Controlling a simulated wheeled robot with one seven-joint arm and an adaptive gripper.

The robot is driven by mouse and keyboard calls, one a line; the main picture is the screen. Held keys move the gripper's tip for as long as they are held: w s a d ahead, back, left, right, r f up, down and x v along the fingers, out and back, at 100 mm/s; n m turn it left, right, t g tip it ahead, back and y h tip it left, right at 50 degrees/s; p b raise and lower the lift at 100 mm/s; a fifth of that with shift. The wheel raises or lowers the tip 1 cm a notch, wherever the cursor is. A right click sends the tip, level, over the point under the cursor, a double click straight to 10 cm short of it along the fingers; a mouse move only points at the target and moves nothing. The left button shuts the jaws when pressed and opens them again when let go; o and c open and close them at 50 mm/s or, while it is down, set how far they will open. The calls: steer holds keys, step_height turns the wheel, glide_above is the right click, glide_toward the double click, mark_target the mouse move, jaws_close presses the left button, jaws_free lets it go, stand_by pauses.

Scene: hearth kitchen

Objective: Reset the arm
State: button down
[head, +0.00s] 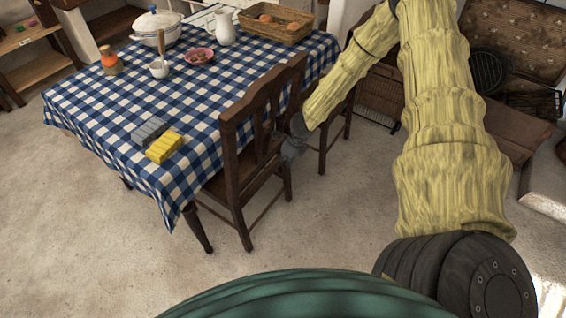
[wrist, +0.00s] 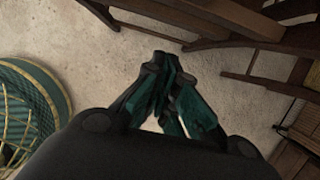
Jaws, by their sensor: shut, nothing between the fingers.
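My arm (head: 440,120) rises on the right of the head view in pale yellow sleeves, bends at the top edge, and its forearm slants down to the left. My gripper (head: 292,155) hangs at its end, in front of the backrest of a dark wooden chair (head: 238,165); whether it touches the chair I cannot tell. In the wrist view my gripper (wrist: 172,85) has its green fingers together and empty, with bare floor beyond them.
A table with a blue checked cloth (head: 85,110) holds a grey block (head: 149,130), a yellow block (head: 164,147), a tureen (head: 157,28), a jar (head: 110,60) and a basket (head: 277,20). Open floor (head: 90,240) lies at the front left. Chair rails (wrist: 230,22) are close in the wrist view.

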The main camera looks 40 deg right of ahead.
steer(key=shift+v, duration=1.95)
steer(key=shift+w+a, duration=0.1)
steer(key=shift+w, duration=0.05)
steer(key=s+a+f+n+g, duration=0.1)
steer(key=s+a+f+n, duration=0.1)
steer(key=s+a+n, duration=0.5)
steer(key=s+a+f+n+g, duration=0.1)
steer(key=s+a+f+n, duration=0.1)
steer(key=s+a+n, duration=0.6)
steer(key=s+a+f+n+g+h, duration=0.1)
steer(key=s+a+n, duration=0.6)
steer(key=s+n, duration=0.9)
steer(key=s+f+p, duration=0.1)
steer(key=s, duration=0.3)
steer(key=shift+s+a, duration=0.15)
steer(key=shift+s, duration=0.15)
